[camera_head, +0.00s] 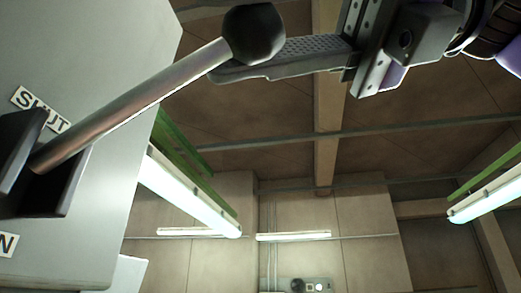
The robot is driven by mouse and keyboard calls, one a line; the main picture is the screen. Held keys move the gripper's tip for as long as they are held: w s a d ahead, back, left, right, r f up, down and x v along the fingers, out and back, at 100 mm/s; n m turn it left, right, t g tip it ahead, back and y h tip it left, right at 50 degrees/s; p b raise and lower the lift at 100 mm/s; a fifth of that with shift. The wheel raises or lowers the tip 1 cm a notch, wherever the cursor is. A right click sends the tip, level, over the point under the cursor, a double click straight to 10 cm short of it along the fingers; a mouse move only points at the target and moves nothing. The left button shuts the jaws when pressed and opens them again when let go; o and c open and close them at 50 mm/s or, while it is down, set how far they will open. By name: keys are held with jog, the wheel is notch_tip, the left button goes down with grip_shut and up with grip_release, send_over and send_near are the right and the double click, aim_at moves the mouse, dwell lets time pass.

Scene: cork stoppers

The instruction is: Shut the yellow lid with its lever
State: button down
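The lever has a bare metal rod (140,102) and a black ball knob (253,33). It rises to the right from a black slotted mount (72,178) on a grey panel (90,45). A label reading SHUT (40,108) is above the mount, and a partly cut-off label ending in N (7,243) is below it. My gripper (250,68) comes in from the upper right. One perforated finger shows, passing behind the knob. The other finger cannot be made out, nor can contact or the finger gap. The yellow lid is not in view.
The camera looks toward a brown panelled ceiling and wall with beams. Lit tube lamps (293,236) hang overhead, with green-edged fixtures at left and right. A small box with round parts (297,285) is at the bottom. The space right of the lever and below my gripper looks open.

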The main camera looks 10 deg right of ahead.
jog(key=shift+a+f, duration=0.1)
dwell(0.3)
jog(key=c, duration=1.1)
grip_release()
jog(key=b+v, duration=0.1)
jog(key=v, duration=0.6)
jog(key=shift+d+r, duration=0.25)
jog(key=shift+d, duration=0.1)
